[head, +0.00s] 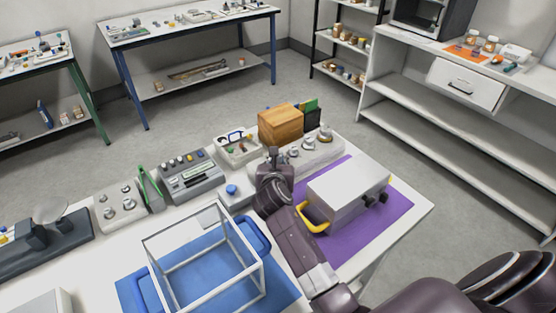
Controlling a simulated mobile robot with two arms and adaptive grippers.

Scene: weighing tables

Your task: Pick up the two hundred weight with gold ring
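A white weight tray (327,153) stands near the back edge of the table and carries several metal weights. The weight at its right end (325,132) shows a gold-orange tint that may be the gold ring; its markings are too small to read. My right gripper (272,158) is at the left end of this tray, at the end of an arm that comes in from the lower right. Its fingers are small and dark, and I cannot tell whether they are open or hold anything. My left gripper is not in view.
A wooden box (280,124) stands behind the tray. A grey case with a yellow handle (345,190) sits on a purple mat (358,237) right of my arm. A clear-walled frame (205,262) stands on a blue mat (127,290). Another weight tray (121,222) is at left.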

